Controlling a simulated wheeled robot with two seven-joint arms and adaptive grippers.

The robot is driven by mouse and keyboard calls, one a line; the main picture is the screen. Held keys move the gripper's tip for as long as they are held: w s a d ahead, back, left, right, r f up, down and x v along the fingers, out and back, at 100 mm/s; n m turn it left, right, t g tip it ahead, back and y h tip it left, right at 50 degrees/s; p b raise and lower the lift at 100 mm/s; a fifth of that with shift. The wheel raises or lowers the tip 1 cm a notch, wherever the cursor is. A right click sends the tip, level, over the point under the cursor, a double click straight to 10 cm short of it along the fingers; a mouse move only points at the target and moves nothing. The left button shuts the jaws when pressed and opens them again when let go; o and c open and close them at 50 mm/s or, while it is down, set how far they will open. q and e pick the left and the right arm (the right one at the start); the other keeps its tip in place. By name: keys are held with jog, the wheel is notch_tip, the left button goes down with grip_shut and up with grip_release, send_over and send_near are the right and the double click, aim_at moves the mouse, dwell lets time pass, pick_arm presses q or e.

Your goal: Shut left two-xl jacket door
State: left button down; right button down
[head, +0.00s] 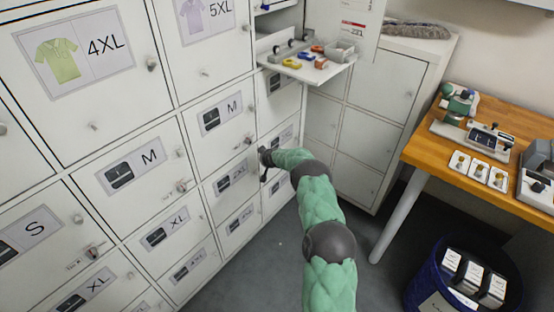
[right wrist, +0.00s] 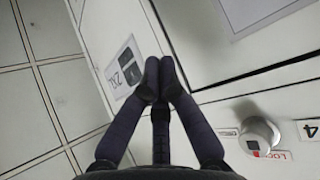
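My right gripper (head: 264,157) is at the right edge of a small locker door with a dark jacket label (head: 232,178) in the head view. The label's lettering is too small there to read surely. My left gripper is not in view.
An upper locker door (head: 340,25) stands open above a pulled-out shelf (head: 325,72) with small coloured items. A wooden table (head: 420,155) and a blue bin (head: 418,283) are at the right. A knob (right wrist: 258,135) is near the fingers. The floor between is clear.

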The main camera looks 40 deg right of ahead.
jog(key=s+r+b, duration=0.2)
jog(key=s+r, duration=0.3)
jog(key=s, duration=0.1)
jog(key=shift+s+d+r, duration=0.35)
jog(key=shift+d+r, duration=0.05)
dwell(0.3)
jog(key=s+a+f+g+y+p, duration=0.1)
jog(key=s+a+f, duration=0.3)
jog(key=a, duration=0.6)
jog(key=s+a+f+g+y+p, duration=0.1)
jog(key=s+a+f+y, duration=0.1)
jog(key=a+f, duration=0.55)
jog(key=s+a+f+g+y, duration=0.1)
jog(key=s+a+f+g, duration=0.15)
jog(key=a, duration=0.85)
jog(key=s+a+n+g+y+p, duration=0.1)
jog(key=s+a+g, duration=0.1)
jog(key=s+a, duration=0.9)
jog(key=s+a+g+y+p, duration=0.1)
jog(key=s+a+g+y, duration=0.1)
jog(key=s+a, duration=1)
jog(key=s, duration=0.4)
jog(key=shift+s+f+n+p, duration=0.25)
jog(key=shift+s+n+p, duration=0.05)
jog(key=shift+n+p, duration=0.1)
